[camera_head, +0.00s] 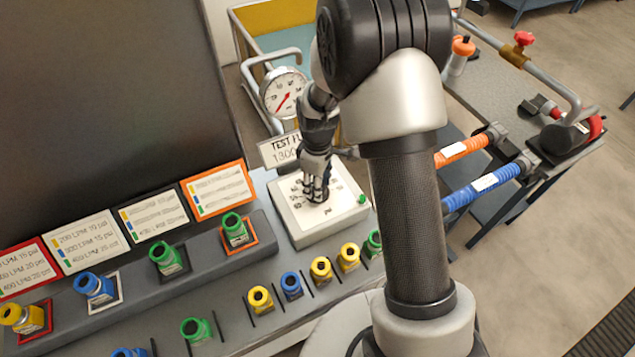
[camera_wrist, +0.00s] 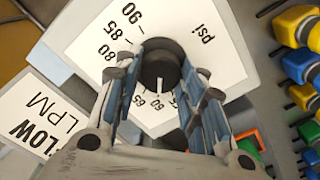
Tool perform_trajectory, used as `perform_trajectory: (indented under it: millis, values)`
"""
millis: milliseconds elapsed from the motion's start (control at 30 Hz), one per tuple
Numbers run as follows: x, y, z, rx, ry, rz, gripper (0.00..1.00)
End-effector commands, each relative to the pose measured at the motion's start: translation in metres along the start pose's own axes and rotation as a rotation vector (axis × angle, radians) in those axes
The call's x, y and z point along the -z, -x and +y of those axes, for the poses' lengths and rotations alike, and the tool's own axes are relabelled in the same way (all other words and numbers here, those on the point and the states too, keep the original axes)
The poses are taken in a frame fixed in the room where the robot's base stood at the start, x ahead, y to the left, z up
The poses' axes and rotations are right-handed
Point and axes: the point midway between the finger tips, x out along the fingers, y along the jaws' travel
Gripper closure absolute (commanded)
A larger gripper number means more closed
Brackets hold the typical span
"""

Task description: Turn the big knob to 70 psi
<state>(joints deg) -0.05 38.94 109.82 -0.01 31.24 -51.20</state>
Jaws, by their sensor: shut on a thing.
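The big dark round knob (camera_wrist: 160,62) sits on a white dial plate marked in psi (camera_wrist: 205,60). My gripper (camera_wrist: 162,75) is shut on the knob, with one finger on each side of it. The knob's white pointer line points down in the wrist view, toward small numerals that look like 60 and 65. The 80, 85 and 90 marks show at upper left, and my fingers hide part of the scale. In the head view my gripper (camera_head: 317,193) reaches down onto the white dial box (camera_head: 345,215) and hides most of the knob.
A round gauge with a red needle (camera_head: 283,94) stands behind the dial box. A test flow card (camera_head: 280,150) is beside it. Several coloured connectors, including a green one (camera_head: 236,228), line the grey panel at left and front. Orange (camera_head: 462,150) and blue (camera_head: 485,187) hoses lie at right.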

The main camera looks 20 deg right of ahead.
Motion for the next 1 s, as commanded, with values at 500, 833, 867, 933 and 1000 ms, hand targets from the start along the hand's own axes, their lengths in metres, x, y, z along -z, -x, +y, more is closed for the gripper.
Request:
perform_trajectory:
  millis: [500,833,867,933,1000]
  values:
    - [0.0000,0.0004,0.0000,0.000,-0.070,0.000,0.87]
    - [0.0001,0.0006,0.0000,0.000,-0.319,0.000,0.87]
    - [0.0001,0.0007,0.0001,0.000,-0.346,0.000,0.87]
    - [0.0001,0.0007,0.0001,0.000,-0.410,0.000,0.87]
    - [0.0001,0.0007,0.0001,0.000,-0.473,0.000,0.87]
